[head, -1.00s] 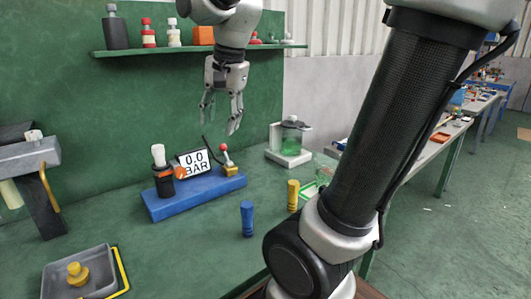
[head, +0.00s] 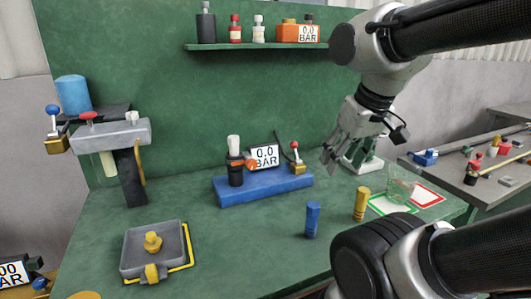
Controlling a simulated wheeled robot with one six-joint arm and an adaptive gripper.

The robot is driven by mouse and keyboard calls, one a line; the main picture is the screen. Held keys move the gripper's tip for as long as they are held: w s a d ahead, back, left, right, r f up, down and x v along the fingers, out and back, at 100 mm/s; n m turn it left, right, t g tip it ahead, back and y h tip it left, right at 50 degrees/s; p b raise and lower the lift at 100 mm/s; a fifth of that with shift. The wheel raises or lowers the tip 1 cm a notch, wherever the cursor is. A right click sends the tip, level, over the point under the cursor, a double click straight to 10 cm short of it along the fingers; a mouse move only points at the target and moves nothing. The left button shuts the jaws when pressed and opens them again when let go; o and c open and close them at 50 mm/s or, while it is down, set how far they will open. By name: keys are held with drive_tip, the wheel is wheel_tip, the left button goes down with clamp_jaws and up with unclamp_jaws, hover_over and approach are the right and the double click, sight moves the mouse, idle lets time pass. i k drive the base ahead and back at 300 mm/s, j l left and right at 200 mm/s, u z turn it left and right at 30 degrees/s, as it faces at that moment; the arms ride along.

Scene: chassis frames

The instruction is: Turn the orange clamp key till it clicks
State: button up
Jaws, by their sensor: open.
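The small orange clamp key (head: 251,164) sits on the blue base (head: 265,187), between a black holder with a white top (head: 234,165) and the gauge reading "0.0 BAR" (head: 265,155). Its exact turn angle is too small to tell. A red-knobbed lever on a brass block (head: 297,161) stands at the base's right end. My gripper (head: 334,157) is open and empty, in the air right of the blue base and apart from the key. It points down and to the left.
A blue peg (head: 312,219) and a yellow peg (head: 361,204) stand on the green bench in front of the base. A grey tray (head: 135,243) lies at front left, a grey press (head: 118,134) behind it. A shelf (head: 262,46) crosses the back wall.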

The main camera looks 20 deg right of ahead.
sight(251, 164)
drive_tip(key=k+j+z, duration=0.2)
drive_tip(key=j, duration=0.2)
drive_tip(key=k+j+z, duration=0.2)
drive_tip(key=j, duration=0.15)
drive_tip(key=k+j+z, duration=0.2)
drive_tip(key=j, duration=0.15)
